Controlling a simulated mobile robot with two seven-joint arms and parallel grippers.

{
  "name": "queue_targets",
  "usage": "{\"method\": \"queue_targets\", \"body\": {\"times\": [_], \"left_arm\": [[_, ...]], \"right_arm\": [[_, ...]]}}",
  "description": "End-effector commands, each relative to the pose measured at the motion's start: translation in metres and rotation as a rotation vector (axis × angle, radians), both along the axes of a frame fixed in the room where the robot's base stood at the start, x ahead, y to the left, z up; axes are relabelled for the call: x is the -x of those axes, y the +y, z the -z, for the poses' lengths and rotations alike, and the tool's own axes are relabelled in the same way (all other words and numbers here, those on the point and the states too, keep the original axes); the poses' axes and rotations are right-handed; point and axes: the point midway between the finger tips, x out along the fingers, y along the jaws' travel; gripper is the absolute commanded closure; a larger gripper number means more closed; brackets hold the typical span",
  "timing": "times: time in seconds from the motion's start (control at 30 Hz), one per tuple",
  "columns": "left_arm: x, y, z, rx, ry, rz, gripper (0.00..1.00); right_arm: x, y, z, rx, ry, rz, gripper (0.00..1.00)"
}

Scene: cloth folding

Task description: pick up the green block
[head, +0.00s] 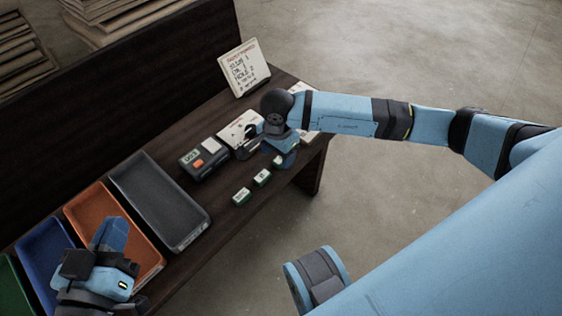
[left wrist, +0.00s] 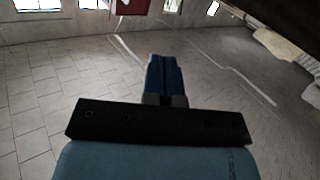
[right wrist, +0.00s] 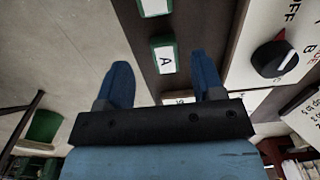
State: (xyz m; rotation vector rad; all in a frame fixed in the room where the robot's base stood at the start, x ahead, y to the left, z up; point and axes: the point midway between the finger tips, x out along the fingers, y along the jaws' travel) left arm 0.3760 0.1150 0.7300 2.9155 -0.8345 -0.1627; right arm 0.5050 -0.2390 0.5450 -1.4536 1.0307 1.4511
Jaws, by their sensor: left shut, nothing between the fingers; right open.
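Small green blocks with white labelled tops lie in a row near the table's front edge: one (head: 241,197) nearest, one (head: 262,177) in the middle, and one (head: 280,161) partly hidden by my right gripper (head: 283,150). In the right wrist view, a green block (right wrist: 163,57) labelled "A" sits ahead of and between the open, empty fingers (right wrist: 163,82). Another green block (right wrist: 154,7) is at the top edge. My left gripper (head: 113,234) is shut and empty above the orange tray; its closed fingers (left wrist: 167,75) point over bare floor in the left wrist view.
A grey tray (head: 185,241), an orange tray (head: 87,198), a blue tray (head: 32,240) and a green tray (head: 10,285) line the table. A dark device (head: 190,168) with an orange button, a white knob panel (right wrist: 258,30) and a written sign (head: 244,68) stand near the blocks.

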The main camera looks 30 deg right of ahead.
Motion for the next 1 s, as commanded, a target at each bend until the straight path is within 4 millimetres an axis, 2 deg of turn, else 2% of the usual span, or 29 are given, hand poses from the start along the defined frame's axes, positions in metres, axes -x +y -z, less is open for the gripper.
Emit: {"method": "queue_targets", "body": {"times": [0.03,0.2,0.47,0.6,0.7,1.0], "left_arm": [[-0.003,0.002,0.005,-0.018,-0.030,-0.001,1.00],[-0.010,0.006,0.001,-0.064,-0.113,-0.006,1.00],[-0.013,0.007,-0.006,-0.080,-0.145,-0.002,1.00],[-0.013,0.007,-0.006,-0.078,-0.142,-0.003,1.00],[-0.012,0.007,-0.005,-0.076,-0.138,-0.003,1.00],[-0.010,0.007,-0.001,-0.074,-0.123,-0.004,1.00]], "right_arm": [[-0.001,0.003,0.015,-0.001,0.003,0.000,0.38],[-0.002,0.004,0.037,0.000,0.002,0.002,0.38],[-0.003,0.004,0.038,0.000,0.000,0.001,0.38],[-0.003,0.004,0.038,0.000,0.000,0.001,0.70],[-0.003,0.004,0.038,0.000,0.000,0.001,0.91],[-0.003,0.004,0.037,0.000,0.000,0.001,0.91]]}}
